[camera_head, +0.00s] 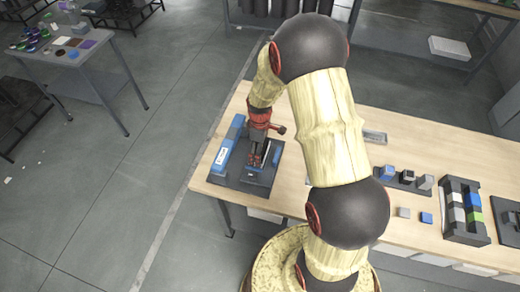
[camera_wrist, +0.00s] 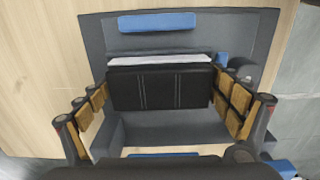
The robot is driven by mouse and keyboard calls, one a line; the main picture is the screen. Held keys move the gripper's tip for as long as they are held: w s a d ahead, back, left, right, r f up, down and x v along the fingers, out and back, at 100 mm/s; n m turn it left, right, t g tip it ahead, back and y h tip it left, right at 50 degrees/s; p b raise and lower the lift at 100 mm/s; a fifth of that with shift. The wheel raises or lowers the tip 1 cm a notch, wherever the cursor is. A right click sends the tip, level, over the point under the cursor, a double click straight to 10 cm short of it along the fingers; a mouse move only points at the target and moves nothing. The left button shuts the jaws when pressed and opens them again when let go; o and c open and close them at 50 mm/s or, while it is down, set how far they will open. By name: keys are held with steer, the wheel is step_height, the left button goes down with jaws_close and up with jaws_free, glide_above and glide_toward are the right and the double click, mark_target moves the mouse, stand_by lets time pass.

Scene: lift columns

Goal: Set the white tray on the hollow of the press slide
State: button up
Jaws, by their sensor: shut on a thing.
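My gripper (camera_head: 257,160) points down over the press, a dark grey base (camera_head: 228,181) with blue parts at the table's left end. In the wrist view my gripper's fingers (camera_wrist: 160,85) stand wide apart at the two sides of a piece with a black face and a white edge. Only this white edge (camera_wrist: 160,60) fits the white tray; the rest of it looks black. The grey press base (camera_wrist: 262,30) lies around and behind it. Its hollow is covered or cannot be made out. I cannot tell whether the piece touches the press.
A long blue bar (camera_head: 229,145) runs along the press's left side. To the right on the wooden table (camera_head: 300,185) are small blocks (camera_head: 404,212) and a dark rack (camera_head: 465,235) of coloured blocks. A side table (camera_head: 70,50) stands apart at upper left.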

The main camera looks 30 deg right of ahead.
steer(key=shift+f, duration=0.1)
stand_by(0.3)
steer(key=o, duration=1.2)
steer(key=shift+o, duration=0.2)
steer(key=shift+r+p, duration=2.3)
steer(key=shift+r, duration=1.25)
